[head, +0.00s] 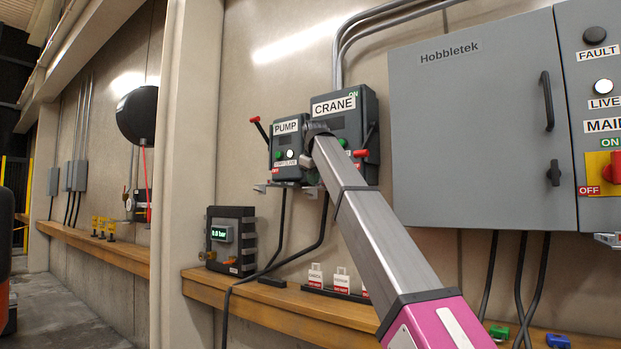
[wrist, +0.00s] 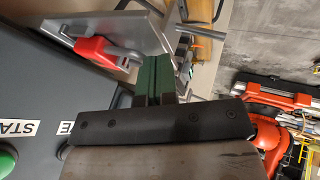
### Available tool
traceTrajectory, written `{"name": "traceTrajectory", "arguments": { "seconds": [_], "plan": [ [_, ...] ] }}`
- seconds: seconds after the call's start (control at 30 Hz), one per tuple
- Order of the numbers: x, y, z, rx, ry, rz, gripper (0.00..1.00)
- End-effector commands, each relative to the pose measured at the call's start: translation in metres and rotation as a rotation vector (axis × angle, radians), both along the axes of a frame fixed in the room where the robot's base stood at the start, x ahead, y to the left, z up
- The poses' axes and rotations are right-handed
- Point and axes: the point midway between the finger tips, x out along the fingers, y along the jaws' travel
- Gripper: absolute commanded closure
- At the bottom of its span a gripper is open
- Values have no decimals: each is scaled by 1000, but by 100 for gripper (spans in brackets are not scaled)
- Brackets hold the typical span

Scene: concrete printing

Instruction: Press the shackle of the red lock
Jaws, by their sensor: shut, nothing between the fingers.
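In the wrist view a red piece (wrist: 108,51), which looks like the red lock, lies against a grey metal plate. My gripper (wrist: 157,72) shows there as two dark green fingers shut together with nothing between them, just right of the red piece. I cannot tell whether they touch it or the plate. The lock's shackle is not clear to see. In the head view my gripper (head: 315,138) is at the gap between the PUMP box (head: 287,126) and the CRANE box (head: 350,108). I cannot make out the lock there; my arm covers part of that area.
A red-handled lever (head: 362,153) is on the CRANE box and another (head: 254,119) is left of the PUMP box. A large grey cabinet (head: 480,130) stands right. A wooden ledge (head: 262,300) below holds a gauge unit (head: 230,240) and white tags (head: 341,281). Black cables hang beneath the boxes.

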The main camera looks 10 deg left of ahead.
Motion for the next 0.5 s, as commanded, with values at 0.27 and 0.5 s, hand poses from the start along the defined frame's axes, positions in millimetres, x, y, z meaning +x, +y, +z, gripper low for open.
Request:
{"name": "traceTrajectory", "arguments": {
  "seconds": [0.27, 0.5],
  "plan": [
    [1, 0, 0, 0, 0, 0, 100],
    [20, -8, 1, 1, -1, -1, 100]
  ]
}}
